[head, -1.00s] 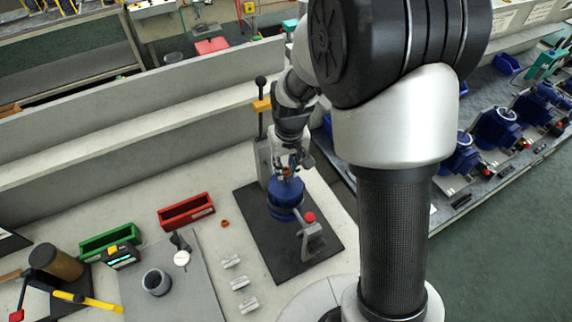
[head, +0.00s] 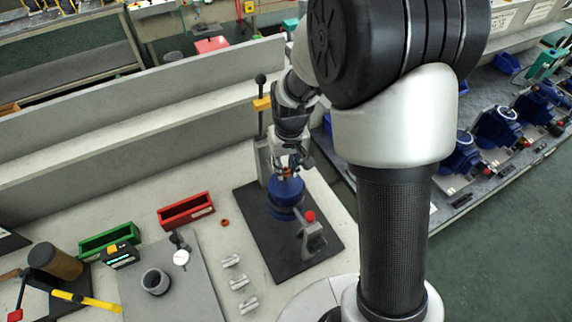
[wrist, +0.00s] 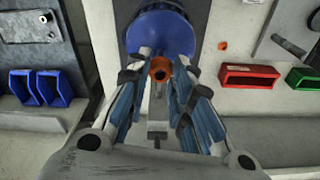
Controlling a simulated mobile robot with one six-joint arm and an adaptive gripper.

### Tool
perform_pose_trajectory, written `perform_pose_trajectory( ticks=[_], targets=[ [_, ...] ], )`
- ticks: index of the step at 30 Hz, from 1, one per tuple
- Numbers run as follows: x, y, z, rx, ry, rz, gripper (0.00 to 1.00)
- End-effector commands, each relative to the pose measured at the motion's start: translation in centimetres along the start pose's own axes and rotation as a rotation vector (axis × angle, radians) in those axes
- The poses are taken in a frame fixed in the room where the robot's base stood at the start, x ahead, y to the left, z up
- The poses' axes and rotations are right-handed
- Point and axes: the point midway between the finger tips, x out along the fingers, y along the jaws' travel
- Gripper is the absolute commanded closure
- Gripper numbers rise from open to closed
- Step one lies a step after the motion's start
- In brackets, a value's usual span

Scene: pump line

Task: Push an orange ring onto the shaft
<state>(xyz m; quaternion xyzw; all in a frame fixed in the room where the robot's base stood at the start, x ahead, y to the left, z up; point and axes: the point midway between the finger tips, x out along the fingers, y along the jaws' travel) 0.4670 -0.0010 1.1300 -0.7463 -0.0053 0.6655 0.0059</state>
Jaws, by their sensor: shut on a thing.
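My gripper (wrist: 160,70) is shut on an orange ring (wrist: 160,68), held between its fingertips in the wrist view. The ring is right at the near end of the blue pump body (wrist: 160,33). A small greyish centre shows in the ring's opening; I cannot tell whether it is the shaft's end or how far the ring sits on it. In the head view my gripper (head: 288,172) is just above the upright blue pump (head: 286,199), with a speck of orange between the fingers. The shaft is otherwise hidden by gripper and ring.
A second orange ring (head: 225,222) lies on the bench left of the dark mat (head: 262,250). A clamp with a red knob (head: 310,218) stands beside the pump. A lever press (head: 262,150) stands behind. Red (head: 186,211) and green (head: 110,241) bins are at left.

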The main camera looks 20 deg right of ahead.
Motion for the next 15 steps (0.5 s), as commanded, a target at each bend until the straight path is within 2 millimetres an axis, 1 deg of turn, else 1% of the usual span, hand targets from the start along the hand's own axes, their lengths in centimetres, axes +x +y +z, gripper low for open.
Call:
perform_pose_trajectory(
  ticks=[15],
  targets=[
    [0.41, 0.01, 0.05, 0.000, 0.000, 0.000, 0.86]
  ],
)
